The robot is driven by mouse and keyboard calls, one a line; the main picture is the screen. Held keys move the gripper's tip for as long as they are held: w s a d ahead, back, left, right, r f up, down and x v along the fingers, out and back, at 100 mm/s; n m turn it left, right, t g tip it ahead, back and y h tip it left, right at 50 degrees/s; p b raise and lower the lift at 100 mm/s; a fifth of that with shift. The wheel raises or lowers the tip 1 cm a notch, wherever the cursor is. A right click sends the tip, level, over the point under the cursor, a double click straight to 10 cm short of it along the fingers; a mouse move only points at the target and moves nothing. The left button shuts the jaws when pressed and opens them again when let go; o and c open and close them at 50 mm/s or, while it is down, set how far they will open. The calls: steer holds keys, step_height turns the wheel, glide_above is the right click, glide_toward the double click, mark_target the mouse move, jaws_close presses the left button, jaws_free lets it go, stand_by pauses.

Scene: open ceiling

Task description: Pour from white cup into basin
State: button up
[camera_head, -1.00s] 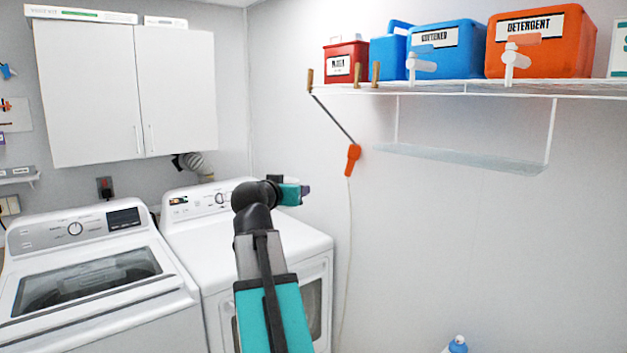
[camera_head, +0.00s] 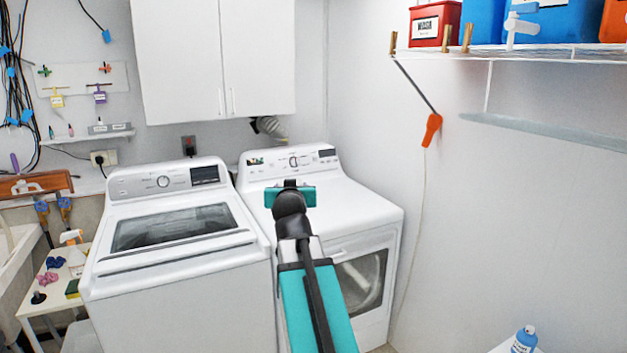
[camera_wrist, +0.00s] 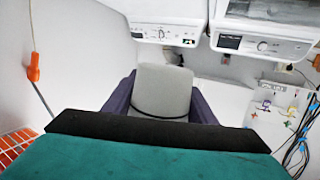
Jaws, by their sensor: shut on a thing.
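In the wrist view, a pale grey-white cup (camera_wrist: 162,88) sits between the two purple fingers of my gripper (camera_wrist: 161,103), which is shut on it. A dark line runs round the cup near its lower end in the picture. Its opening and contents cannot be made out. In the head view, my gripper (camera_head: 290,194) shows as a teal body in front of the dryer, and the cup is hidden behind it. At the left edge of the head view, part of a white basin (camera_head: 12,258) shows, cut off by the frame.
A washer (camera_head: 170,240) and a dryer (camera_head: 350,205) stand side by side ahead. A small table (camera_head: 78,252) with several small items stands between the basin and the washer.

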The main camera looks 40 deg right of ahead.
steer(key=w+a+f+n+t+y, duration=0.1)
steer(key=w+a+f+n+y, duration=0.1)
steer(key=a, duration=0.8)
steer(key=w+a+f+n+t+y, duration=0.1)
steer(key=w+a+f+n+y, duration=0.2)
steer(key=a+f, duration=0.4)
steer(key=w+a+f+n+t+y, duration=0.1)
steer(key=w+a+f+y, duration=0.3)
steer(key=a, duration=1)
steer(key=shift+w+a+f+n+y+b, duration=0.25)
steer(key=shift+w+n+y+b, duration=0.15)
steer(key=shift+w+n, duration=0.5)
